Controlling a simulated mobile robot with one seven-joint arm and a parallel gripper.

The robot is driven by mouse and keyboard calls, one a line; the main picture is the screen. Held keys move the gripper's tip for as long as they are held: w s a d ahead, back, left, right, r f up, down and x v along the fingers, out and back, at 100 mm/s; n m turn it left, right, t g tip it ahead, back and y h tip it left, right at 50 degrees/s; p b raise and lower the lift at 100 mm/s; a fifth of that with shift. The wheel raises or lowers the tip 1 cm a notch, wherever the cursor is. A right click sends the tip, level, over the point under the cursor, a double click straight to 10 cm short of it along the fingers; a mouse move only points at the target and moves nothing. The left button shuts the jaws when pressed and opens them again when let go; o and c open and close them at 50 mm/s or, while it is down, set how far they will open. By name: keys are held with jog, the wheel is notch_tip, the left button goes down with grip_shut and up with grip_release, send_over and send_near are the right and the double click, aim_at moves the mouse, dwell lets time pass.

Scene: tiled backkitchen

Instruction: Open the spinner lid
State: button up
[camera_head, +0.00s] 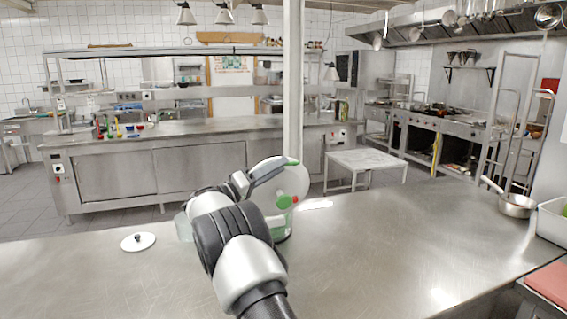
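The spinner (282,231) stands on the steel counter, mostly hidden behind my arm. A clear and green part of its body shows to the right of the arm. The spinner's pale round lid (298,181) appears raised and steeply tilted above the body. A green knob (285,201) with a small red spot shows on its face. My gripper (288,164) is at the upper part of the lid, overlapping it in this view. I cannot tell whether it touches the lid, and its fingers are too small and covered to read.
A small white lid with a black knob (138,241) lies on the counter (400,240) to the left. A metal pan (516,204), a white bin (552,222) and a reddish board (551,283) are at the right. The counter between the spinner and the pan is clear.

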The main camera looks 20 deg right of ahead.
jog(key=shift+x, duration=1.35)
grip_shut()
